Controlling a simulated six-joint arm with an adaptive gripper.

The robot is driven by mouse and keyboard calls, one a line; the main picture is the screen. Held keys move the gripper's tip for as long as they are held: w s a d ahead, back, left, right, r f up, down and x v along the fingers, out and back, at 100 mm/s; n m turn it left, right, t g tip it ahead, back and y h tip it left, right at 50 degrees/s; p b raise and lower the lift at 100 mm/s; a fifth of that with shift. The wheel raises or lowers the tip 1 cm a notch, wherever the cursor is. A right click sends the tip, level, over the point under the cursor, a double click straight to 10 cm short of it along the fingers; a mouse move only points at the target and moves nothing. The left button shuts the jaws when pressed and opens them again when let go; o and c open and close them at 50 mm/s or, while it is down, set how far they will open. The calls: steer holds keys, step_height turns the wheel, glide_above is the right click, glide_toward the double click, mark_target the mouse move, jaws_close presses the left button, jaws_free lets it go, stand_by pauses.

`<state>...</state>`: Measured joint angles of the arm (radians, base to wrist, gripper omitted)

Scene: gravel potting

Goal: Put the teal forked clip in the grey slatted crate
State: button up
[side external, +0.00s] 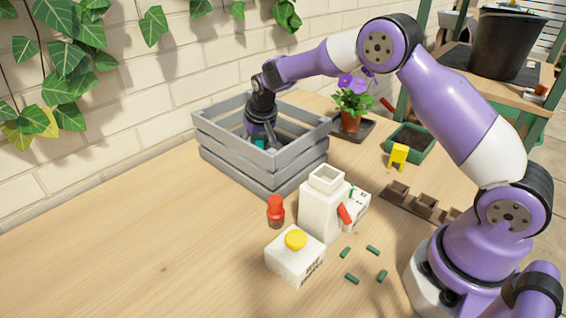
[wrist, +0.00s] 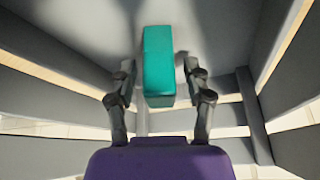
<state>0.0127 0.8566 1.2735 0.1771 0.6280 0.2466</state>
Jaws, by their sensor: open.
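The grey slatted crate (side external: 235,158) stands at the back left of the table, against the brick wall. My gripper (side external: 265,140) reaches down inside it. In the wrist view my gripper (wrist: 160,82) is open, with one finger on each side of a teal block-like piece (wrist: 159,65), the teal clip. A bit of the teal clip (side external: 259,144) also shows inside the crate in the side view. Gaps show between the fingers and the clip. Its fork is not visible, and I cannot tell whether it touches the crate floor (wrist: 215,35).
A white jug (side external: 320,210), a white box with a yellow cap (side external: 295,262) and a red-capped bottle (side external: 275,212) stand in front of the crate. Several small green pieces (side external: 352,278) lie nearby. A potted purple flower (side external: 351,110) stands behind. The left table is clear.

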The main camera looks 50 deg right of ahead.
steer(key=shift+r, duration=0.15)
steer(key=s+d+f+v, duration=0.1)
steer(key=s+v, duration=0.2)
steer(key=v, duration=1.5)
steer(key=s+a+n+t+y, duration=0.1)
steer(key=s+n, duration=0.3)
steer(key=s, duration=1.4)
steer(key=shift+s+a+f+y, duration=0.4)
steer(key=shift+a, duration=0.35)
